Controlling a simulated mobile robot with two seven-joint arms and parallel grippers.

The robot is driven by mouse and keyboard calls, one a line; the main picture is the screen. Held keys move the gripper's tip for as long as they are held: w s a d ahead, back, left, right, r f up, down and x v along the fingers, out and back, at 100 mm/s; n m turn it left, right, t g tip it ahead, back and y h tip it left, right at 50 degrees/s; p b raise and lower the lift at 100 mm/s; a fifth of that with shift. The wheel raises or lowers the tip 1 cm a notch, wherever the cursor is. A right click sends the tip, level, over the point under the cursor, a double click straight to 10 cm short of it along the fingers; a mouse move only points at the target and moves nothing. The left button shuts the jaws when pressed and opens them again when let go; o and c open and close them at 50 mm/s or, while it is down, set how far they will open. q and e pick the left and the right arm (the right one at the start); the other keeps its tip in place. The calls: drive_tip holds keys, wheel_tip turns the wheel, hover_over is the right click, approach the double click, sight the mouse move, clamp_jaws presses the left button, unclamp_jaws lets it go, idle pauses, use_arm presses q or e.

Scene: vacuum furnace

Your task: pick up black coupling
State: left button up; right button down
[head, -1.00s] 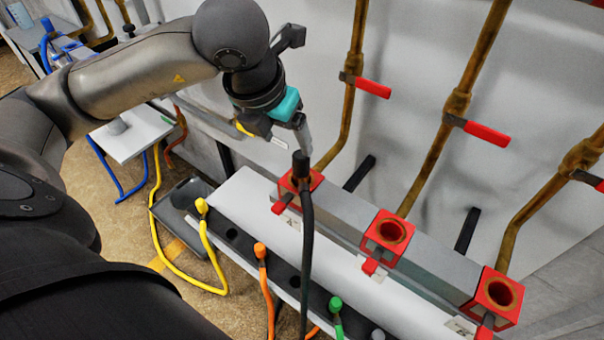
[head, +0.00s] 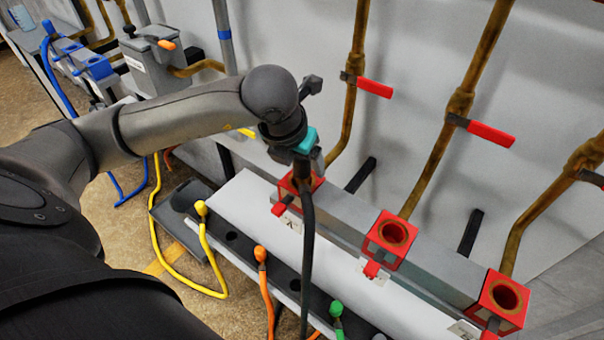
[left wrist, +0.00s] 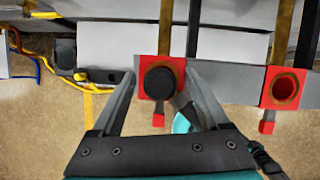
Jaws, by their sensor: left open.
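The black coupling (left wrist: 160,81) sits in the leftmost red socket (left wrist: 177,67); its round top faces the left wrist camera. In the head view the socket (head: 283,190) shows, and the coupling's black hose (head: 308,240) hangs down in front of it. My left gripper (head: 303,168) is directly above this socket, pointing down and hiding most of the coupling. In the left wrist view its open fingers (left wrist: 160,76) lie on either side of the coupling, with gaps visible. My right gripper is not in view.
Two empty red sockets (head: 395,234) (head: 508,295) stand to the right on the grey rail. A dark rack in front holds yellow (head: 201,207), orange (head: 260,254) and green (head: 336,307) couplings. Brown pipes with red handles (head: 374,88) run up the wall behind.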

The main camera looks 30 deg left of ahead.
use_arm(q)
drive_tip(key=shift+c, duration=0.2)
clamp_jaws()
idle(0.3)
drive_tip(key=shift+r, duration=0.1)
